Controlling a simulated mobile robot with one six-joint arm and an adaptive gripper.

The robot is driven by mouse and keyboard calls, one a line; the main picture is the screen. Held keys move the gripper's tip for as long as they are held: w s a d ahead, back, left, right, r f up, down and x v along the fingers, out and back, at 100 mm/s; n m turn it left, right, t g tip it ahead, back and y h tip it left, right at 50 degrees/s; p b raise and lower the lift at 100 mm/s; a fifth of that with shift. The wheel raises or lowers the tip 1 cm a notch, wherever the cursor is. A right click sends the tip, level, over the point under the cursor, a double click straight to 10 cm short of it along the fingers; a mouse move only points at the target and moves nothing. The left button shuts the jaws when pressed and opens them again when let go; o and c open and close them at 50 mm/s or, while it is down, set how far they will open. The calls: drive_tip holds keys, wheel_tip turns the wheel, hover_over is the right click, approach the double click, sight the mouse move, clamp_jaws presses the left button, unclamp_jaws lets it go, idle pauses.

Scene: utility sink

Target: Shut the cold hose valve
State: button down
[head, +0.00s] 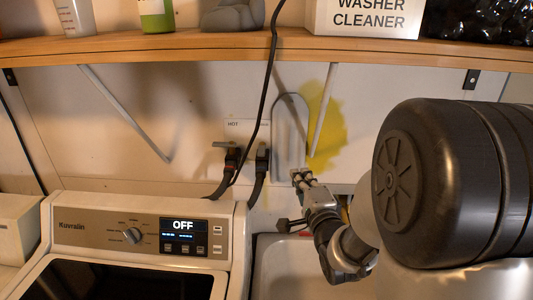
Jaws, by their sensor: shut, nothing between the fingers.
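A white valve plate on the wall carries the word HOT (233,124). Below it is the hot hose valve (231,152), with a red mark and a black hose. The right-hand valve, which I take as the cold hose valve (262,156), has its own black hose. Its handle position is too small and dark to tell. My gripper (299,175) is shut and empty, to the right of and slightly below that valve, apart from it in the picture.
A black cable (268,85) hangs in front of the valve plate. A grey arched object (290,130) stands just right of the valves, above my gripper. A washer (140,240) showing OFF is below left, a sink (270,265) below. A wooden shelf (200,48) runs above.

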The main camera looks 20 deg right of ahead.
sight(262, 153)
idle(0.3)
drive_tip(key=w+a+b, duration=0.1)
drive_tip(key=w+a, duration=0.1)
drive_tip(key=w, duration=0.9)
drive_tip(key=shift+w, duration=0.25)
drive_tip(key=shift+a, duration=0.2)
drive_tip(key=shift+s+a+m+h+b, duration=0.1)
drive_tip(key=shift+a+m+h+b, duration=0.15)
drive_tip(key=shift+h+b, duration=0.25)
